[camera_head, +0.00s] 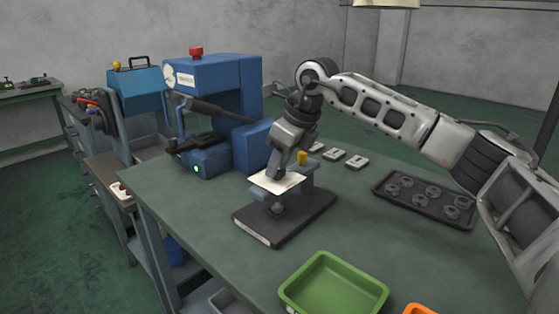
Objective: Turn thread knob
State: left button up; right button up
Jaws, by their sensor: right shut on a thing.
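My right gripper (277,170) comes down from above at the middle of the bench. It is shut at a thin white plate (285,184), which lies nearly flat over a small grey-blue fixture (305,181). The fixture stands on a dark rectangular base (308,213). A round dark knob-like part (277,208) shows low on the fixture's front, below the plate and apart from the fingers. A small yellow knob (302,158) stands behind the plate, to the right of the gripper. Which one is the thread knob I cannot tell. My left gripper is not in view.
A blue machine (240,80) with a red top button stands behind left. Small pale blocks (357,162) lie behind the fixture. A black tray (400,205) of metal rings is at right. A green bin (333,287) and an orange bin (420,310) are in front.

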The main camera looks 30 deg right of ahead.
jog(key=m+h, duration=0.1)
jog(key=m, duration=0.2)
jog(key=m+h+b, duration=0.1)
jog(key=m, duration=0.2)
jog(key=shift+a+t+h, duration=0.2)
jog(key=shift+t+h, duration=0.1)
jog(key=shift+t, duration=0.1)
jog(key=m+h+b, duration=0.1)
jog(key=m, duration=0.3)
jog(key=shift+a, duration=0.1)
jog(key=shift+m+g+h, duration=0.4)
jog(key=shift+m+h, duration=0.4)
jog(key=shift+m, duration=1)
jog(key=o, duration=1)
jog(key=p+v, duration=0.1)
jog(key=v, duration=1.5)
jog(key=shift+w, duration=0.15)
